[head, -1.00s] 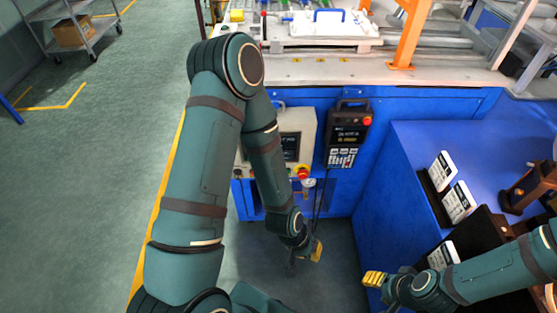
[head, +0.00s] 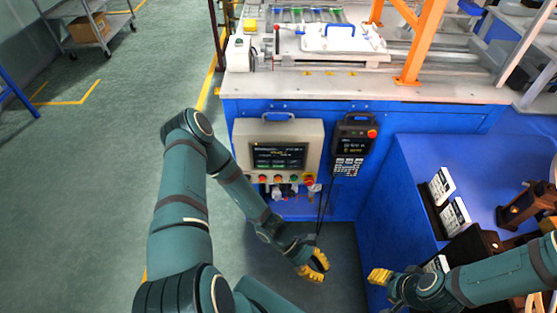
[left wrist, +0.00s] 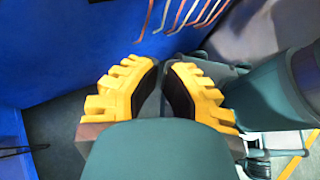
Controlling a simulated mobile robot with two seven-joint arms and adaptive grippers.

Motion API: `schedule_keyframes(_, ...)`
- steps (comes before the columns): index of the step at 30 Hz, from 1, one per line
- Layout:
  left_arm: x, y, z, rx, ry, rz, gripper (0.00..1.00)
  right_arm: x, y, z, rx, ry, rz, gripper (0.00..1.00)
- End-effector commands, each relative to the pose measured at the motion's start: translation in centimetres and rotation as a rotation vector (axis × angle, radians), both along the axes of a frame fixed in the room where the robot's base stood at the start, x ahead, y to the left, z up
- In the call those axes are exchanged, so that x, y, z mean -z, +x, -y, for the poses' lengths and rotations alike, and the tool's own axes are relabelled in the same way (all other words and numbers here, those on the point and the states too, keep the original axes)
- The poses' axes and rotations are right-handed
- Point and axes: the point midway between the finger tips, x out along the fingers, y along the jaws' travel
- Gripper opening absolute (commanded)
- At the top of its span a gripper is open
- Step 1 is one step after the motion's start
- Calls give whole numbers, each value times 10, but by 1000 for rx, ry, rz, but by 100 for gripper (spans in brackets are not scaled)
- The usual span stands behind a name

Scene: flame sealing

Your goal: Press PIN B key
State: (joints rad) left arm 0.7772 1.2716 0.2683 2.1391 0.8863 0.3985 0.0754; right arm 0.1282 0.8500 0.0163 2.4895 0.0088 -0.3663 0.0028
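A handheld pendant (head: 355,133) with a dark screen, a red knob and a white keypad (head: 348,167) hangs on the blue machine front. To its left is a beige control box (head: 277,147) with a screen and a row of coloured buttons. The key labels are too small to read, so I cannot tell which is PIN B. My left gripper (head: 315,265) is low, below and apart from both panels. The left wrist view shows its yellow fingers (left wrist: 162,75) spread with nothing between them. My right gripper (head: 380,276) is low at the right; its finger gap is unclear.
A blue bench (head: 415,155) with white labelled cards (head: 455,216) stands at the right. A cable hangs beneath the pendant. The machine's worktop (head: 350,83) is above the panels. Open floor (head: 90,190) lies at the left.

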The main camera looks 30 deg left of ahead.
Motion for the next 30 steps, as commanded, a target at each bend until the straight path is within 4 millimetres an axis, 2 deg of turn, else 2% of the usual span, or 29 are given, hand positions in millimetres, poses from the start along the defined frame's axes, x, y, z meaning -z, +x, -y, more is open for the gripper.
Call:
schedule_keyframes(1,-12,17,-1,-157,-102,-78,0,-13,1,0,3,0,2,47)
schedule_keyframes(2,-17,29,-3,-251,-167,-120,0,-17,1,0,3,-1,3,47)
schedule_keyframes(5,-31,76,-27,-580,-389,-231,0,-31,3,1,8,-1,6,47)
schedule_keyframes(6,-35,94,-44,-711,-477,-262,0,-36,3,1,9,-1,7,47)
schedule_keyframes(8,-38,116,-72,-890,-593,-290,0,-42,4,1,11,-1,9,47)
schedule_keyframes(9,-37,126,-92,-997,-660,-301,0,-46,4,1,12,-3,10,47)
schedule_keyframes(11,-36,138,-122,-1140,-750,-309,0,-50,5,1,13,-3,11,47)
schedule_keyframes(12,-35,143,-140,-1223,-800,-311,0,-53,5,1,14,-3,12,47)
schedule_keyframes(15,-30,149,-178,-1386,-896,-303,0,-57,6,1,16,-3,13,47)
schedule_keyframes(18,-26,150,-203,-1490,-956,-292,0,-60,6,2,17,-3,14,47)
schedule_keyframes(22,-22,149,-218,-1551,-989,-285,0,-61,6,2,17,-3,15,47)
schedule_keyframes(30,-22,149,-219,-1556,-992,-284,0,-60,6,2,17,-3,14,47)
